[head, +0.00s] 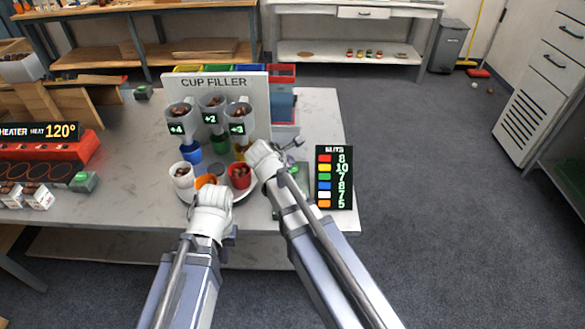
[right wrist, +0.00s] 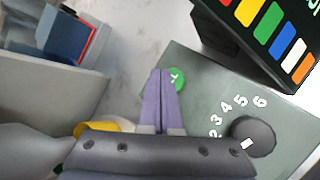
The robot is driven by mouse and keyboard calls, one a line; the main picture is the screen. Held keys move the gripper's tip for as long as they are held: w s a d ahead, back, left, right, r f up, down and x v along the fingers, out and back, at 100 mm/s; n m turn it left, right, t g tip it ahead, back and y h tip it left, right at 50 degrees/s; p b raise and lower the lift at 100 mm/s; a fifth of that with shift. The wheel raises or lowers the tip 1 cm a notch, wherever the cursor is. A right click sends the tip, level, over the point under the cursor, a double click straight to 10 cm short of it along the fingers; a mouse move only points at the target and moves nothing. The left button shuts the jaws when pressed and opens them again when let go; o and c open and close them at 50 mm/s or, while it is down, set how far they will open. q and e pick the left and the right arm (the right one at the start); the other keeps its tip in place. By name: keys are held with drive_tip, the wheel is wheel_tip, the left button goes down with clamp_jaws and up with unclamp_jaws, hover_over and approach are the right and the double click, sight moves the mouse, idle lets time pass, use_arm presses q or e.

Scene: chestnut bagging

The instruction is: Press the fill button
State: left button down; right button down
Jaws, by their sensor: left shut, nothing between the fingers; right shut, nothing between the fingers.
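The green round button with a white check mark (right wrist: 179,79) is on a grey-green control box (right wrist: 190,60) in the right wrist view. My right gripper (right wrist: 161,72) is shut and empty, its fingertips right beside the button's left edge and partly over it. I cannot tell whether they touch it. In the head view my right gripper (head: 284,156) is at the right of the cup filler (head: 216,83), hiding part of the control box (head: 299,175). My left gripper (head: 212,185) is shut and empty, in front of the round plate.
A black dial (right wrist: 252,137) with numbers sits on the box. White (head: 181,179), orange (head: 205,181) and red (head: 240,179) cups stand on the plate. The heater (head: 40,150) is at the left.

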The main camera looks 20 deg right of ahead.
drive_tip(key=shift+f, duration=0.15)
drive_tip(key=shift+f+b, duration=0.3)
drive_tip(key=shift+b, duration=0.1)
drive_tip(key=shift+f+b, duration=0.35)
drive_tip(key=shift+b, duration=0.05)
idle(0.7)
drive_tip(key=shift+r, duration=0.1)
drive_tip(key=shift+r+p, duration=0.75)
drive_tip(key=shift+p, duration=0.1)
wheel_tip(320, 180, up, 5)
drive_tip(key=p, duration=0.5)
